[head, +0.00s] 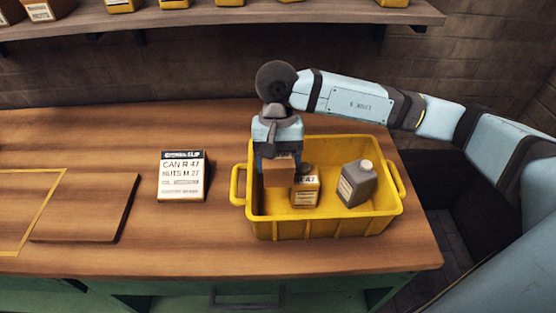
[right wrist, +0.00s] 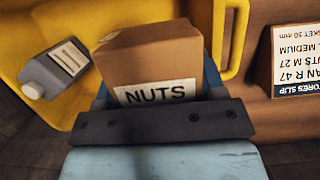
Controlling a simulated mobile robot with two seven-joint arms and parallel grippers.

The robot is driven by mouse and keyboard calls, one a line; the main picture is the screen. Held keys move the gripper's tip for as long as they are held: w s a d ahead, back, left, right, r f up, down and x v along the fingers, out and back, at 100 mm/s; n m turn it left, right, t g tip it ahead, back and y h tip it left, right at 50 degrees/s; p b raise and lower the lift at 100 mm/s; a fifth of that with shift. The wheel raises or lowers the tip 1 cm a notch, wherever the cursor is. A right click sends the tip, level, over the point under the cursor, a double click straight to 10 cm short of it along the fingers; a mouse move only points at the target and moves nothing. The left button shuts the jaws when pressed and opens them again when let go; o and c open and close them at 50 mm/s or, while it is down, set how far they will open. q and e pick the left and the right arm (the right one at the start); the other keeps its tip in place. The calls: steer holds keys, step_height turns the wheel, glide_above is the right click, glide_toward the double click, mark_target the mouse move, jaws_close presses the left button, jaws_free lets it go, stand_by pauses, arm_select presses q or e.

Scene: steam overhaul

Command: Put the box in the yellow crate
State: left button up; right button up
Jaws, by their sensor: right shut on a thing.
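The brown cardboard box (head: 278,174) is held in my right gripper (head: 278,158), which is shut on it, over the left part of the yellow crate (head: 335,228). In the right wrist view the box (right wrist: 152,55) has a white label reading NUTS and sits between the fingers, with the crate (right wrist: 50,28) behind it. I cannot tell whether the box touches the crate floor. My left gripper is not in view.
A stores slip sign (head: 181,176) and a flat wooden board (head: 85,207) are on the bench to the left. A shelf (head: 230,17) runs behind.

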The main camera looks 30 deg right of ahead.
steer(key=shift+f+b, duration=0.5)
steer(key=shift+b, duration=0.1)
steer(key=o, duration=1.1)
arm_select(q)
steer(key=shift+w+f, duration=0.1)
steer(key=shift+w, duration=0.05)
arm_select(e)
steer(key=shift+o, duration=0.2)
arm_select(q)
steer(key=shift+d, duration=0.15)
arm_select(e)
steer(key=shift+r, duration=0.1)
steer(key=shift+r+p, duration=0.4)
steer(key=shift+p, duration=0.25)
steer(key=v, duration=1.1)
steer(key=shift+r, duration=0.3)
steer(key=shift+w+r, duration=0.1)
steer(key=shift+r, duration=0.25)
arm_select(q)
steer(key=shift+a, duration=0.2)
